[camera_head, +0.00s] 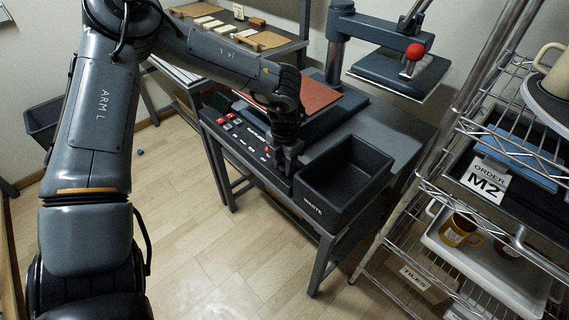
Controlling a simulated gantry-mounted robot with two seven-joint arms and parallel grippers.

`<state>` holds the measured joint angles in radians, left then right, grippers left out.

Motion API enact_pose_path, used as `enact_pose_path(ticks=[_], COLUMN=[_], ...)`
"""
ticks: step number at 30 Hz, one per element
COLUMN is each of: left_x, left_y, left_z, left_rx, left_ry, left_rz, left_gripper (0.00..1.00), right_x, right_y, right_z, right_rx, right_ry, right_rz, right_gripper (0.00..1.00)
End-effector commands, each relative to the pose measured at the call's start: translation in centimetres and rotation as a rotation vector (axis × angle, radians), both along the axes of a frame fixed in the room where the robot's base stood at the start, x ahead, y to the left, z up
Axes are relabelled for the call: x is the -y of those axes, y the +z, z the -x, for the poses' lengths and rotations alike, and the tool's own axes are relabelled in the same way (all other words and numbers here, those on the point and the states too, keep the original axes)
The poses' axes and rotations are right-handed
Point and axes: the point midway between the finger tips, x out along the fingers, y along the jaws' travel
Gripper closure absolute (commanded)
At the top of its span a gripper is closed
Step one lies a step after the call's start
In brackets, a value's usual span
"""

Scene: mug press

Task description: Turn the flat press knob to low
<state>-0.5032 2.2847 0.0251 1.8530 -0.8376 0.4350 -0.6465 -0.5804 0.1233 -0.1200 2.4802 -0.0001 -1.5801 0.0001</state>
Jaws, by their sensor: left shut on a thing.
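The flat press has a raised upper plate (400,72) with a red ball handle (415,52) and a reddish lower pad (318,95). Its dark control panel (238,139) runs along the front of the bench with several red and white controls. My left gripper (289,163) points down at the right end of this panel, beside the waste bin. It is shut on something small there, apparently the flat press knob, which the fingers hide. The knob's setting cannot be read. My right gripper is not in view.
The open black waste bin (318,203) stands just right of my left gripper. A wire rack (437,195) at the right holds a white tray with mugs (460,230) and an order card (485,180). A back table (285,49) holds boards and pale tiles.

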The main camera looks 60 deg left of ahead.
Motion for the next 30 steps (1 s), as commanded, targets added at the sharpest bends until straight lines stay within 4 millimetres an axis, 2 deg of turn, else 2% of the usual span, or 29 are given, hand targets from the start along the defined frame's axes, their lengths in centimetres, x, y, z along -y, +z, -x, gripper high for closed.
enact_pose_path(ticks=[8,14,30], left_x=[0.0,0.0,0.0], left_y=[0.0,-0.1,-0.1], left_z=[0.0,0.0,0.0], left_rx=[0.000,0.001,0.000], left_ry=[0.046,0.157,0.652], left_rz=[0.000,0.000,0.001], left_gripper=[0.93,0.93,0.93], right_x=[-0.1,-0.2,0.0], right_y=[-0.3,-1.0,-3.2], right_z=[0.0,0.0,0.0], right_rx=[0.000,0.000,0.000], right_ry=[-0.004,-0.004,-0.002], right_rz=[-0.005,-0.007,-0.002], right_gripper=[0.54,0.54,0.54])
